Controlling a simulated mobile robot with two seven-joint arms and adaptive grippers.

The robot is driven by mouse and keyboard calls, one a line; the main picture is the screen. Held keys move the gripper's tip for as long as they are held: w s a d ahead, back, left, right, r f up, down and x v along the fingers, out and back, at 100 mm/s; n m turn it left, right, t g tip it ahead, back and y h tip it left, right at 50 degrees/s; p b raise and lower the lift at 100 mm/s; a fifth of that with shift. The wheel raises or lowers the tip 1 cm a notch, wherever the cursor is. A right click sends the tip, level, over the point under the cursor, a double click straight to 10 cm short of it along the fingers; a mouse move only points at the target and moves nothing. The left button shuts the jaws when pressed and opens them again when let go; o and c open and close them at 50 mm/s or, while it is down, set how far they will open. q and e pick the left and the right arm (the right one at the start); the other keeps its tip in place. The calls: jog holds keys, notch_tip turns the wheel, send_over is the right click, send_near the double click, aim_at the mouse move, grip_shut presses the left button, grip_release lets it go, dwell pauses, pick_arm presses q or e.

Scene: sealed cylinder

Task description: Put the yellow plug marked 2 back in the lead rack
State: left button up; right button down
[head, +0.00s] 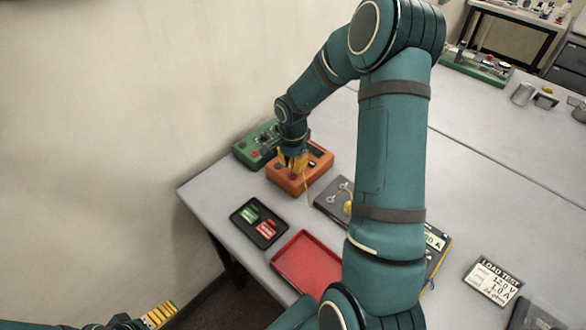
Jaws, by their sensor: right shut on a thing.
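My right gripper (293,160), with orange-yellow fingers, points down over the orange box (315,178). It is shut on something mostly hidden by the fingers. A thin yellow lead (306,192) hangs from there towards the dark panel (328,199), so the held thing looks like a yellow plug; no number is readable. A yellow piece (348,208) shows at that panel, partly behind my arm. I cannot tell for sure whether this panel is the lead rack. My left gripper (160,314) is at the bottom left, off the table; its finger gap is unclear.
A green box (250,149) stands behind the orange one, by the wall. A black tray (245,232) with green and red pieces and an empty red tray (300,262) lie in front. A load test sign (492,281) lies right. My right arm hides the table's middle.

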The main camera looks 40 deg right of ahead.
jog(key=shift+r+p, duration=0.7)
jog(key=shift+r, duration=0.7)
jog(key=s+d, duration=0.3)
jog(key=s, duration=0.3)
jog(key=s+d+f, duration=0.1)
jog(key=s+d, duration=0.3)
jog(key=s, duration=0.1)
jog(key=s+d+f, duration=0.1)
jog(key=s+d, duration=0.2)
jog(key=s, duration=0.3)
jog(key=shift+s+d+f, duration=0.1)
jog(key=shift+s+d, duration=0.25)
jog(key=shift+d, duration=0.05)
jog(key=shift+f+b, duration=0.15)
jog(key=shift+b, duration=0.15)
jog(key=shift+f+b, duration=1.95)
jog(key=shift+f, duration=0.85)
